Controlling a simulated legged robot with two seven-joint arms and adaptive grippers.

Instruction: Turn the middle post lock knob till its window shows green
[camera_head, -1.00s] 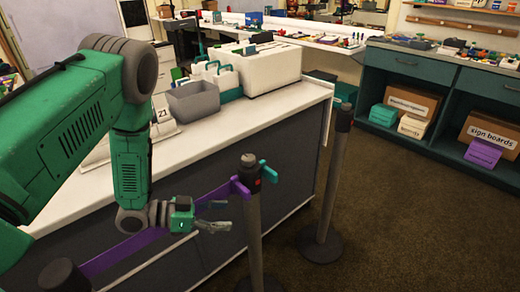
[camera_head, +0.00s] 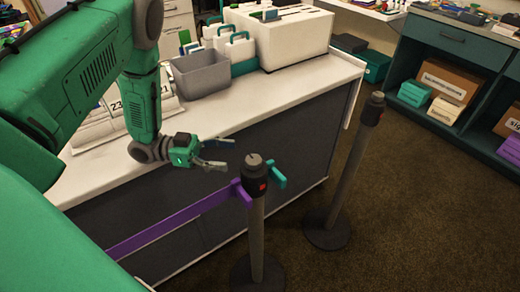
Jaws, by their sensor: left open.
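The middle post (camera_head: 257,225) stands in front of the counter. Its dark head carries a grey lock knob (camera_head: 254,160) on top. A small window (camera_head: 262,187) on the head's side shows red. A purple belt (camera_head: 175,222) runs from the head to the lower left, and a teal clip (camera_head: 277,175) sticks out on the right. My left gripper (camera_head: 228,154) is open and empty, left of the knob and apart from it in the picture. Its fingers point right. My right gripper is out of view.
Another post (camera_head: 350,175) stands to the right on the carpet. The white counter (camera_head: 290,100) behind holds a grey bin (camera_head: 200,74), caddies and a white box (camera_head: 278,38). Shelves with boxes (camera_head: 448,80) stand at the right; open carpet lies between.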

